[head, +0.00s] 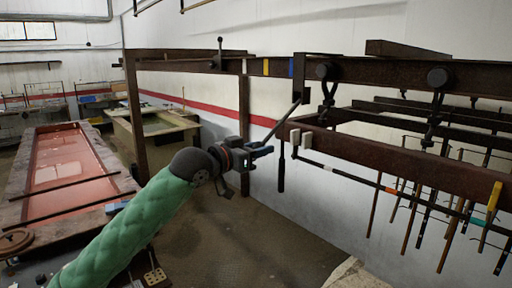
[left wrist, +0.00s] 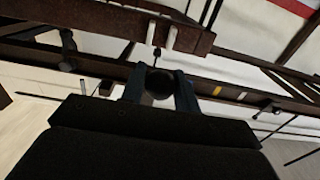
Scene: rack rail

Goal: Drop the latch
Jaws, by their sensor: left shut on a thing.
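My left gripper (head: 266,151) is in the middle of the head view, beside the near end of the hanging rack. Its blue fingers show in the left wrist view (left wrist: 158,88), closed around a round black knob (left wrist: 157,80) with a thin stem. A dark slanting bar (head: 284,119), which looks like the latch, runs from the overhead rail (head: 200,65) down to the gripper. Whether the knob belongs to this bar is hard to tell. A dark vertical handle (head: 281,172) hangs just right of the fingers. My right gripper is not in view.
The brown rack beam (head: 400,162) carries several hanging rods to the right. Two pale blocks (head: 301,138) sit at its near end. A ball-topped lever (head: 220,47) stands on the rail. A red-filled tank (head: 65,165) lies left. The floor below is open.

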